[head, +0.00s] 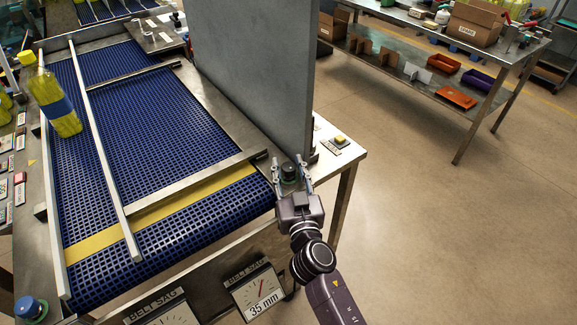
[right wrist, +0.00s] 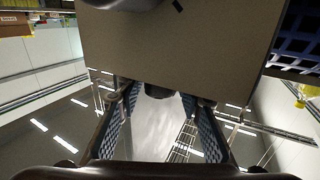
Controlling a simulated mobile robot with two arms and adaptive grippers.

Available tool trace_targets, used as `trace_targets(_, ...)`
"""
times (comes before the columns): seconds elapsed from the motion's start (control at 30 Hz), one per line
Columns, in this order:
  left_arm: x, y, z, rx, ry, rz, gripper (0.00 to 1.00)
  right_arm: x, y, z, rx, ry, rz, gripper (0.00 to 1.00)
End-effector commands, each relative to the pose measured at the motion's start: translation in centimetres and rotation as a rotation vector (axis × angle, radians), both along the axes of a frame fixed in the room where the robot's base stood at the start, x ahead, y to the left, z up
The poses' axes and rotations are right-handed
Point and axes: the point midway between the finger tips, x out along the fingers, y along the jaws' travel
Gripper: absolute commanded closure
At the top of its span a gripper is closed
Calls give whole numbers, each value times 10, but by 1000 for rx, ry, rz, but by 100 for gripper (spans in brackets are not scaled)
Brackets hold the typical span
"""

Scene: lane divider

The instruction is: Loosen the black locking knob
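The black locking knob (head: 289,170) stands at the near right corner of the conveyor's side rail, with a greenish ring below its dark top. My right gripper (head: 290,167) has one finger on each side of it in the head view. In the right wrist view a dark round end, apparently the knob (right wrist: 160,91), shows between the fingertips of my right gripper (right wrist: 161,98). The fingers are spread, with a gap seen around the knob. I cannot tell whether either finger touches it. My left gripper is out of view.
A tall grey panel (head: 255,65) rises just behind the knob. The blue mesh belt (head: 150,100) carries a metal divider rail (head: 100,150). A yellow bottle (head: 57,105) is at the left. A blue-topped knob (head: 30,307) is at the near left. Open floor lies right.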

Motion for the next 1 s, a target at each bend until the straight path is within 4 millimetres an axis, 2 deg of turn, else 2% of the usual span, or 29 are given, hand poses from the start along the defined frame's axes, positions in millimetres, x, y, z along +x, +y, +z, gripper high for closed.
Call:
trace_targets(0.03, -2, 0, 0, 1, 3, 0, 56, 0, 0, 0, 0, 0, 0, 70)
trace_targets(0.3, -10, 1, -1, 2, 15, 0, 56, 0, 0, 0, 0, 0, 0, 99)
trace_targets(0.47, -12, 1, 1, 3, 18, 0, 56, 0, 0, 1, -1, 0, 9, 99)
trace_targets(0.63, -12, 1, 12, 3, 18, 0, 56, 0, 0, 3, -4, 0, 56, 99)
trace_targets(1.0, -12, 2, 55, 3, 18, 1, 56, 1, -3, 5, -11, 1, 328, 99)
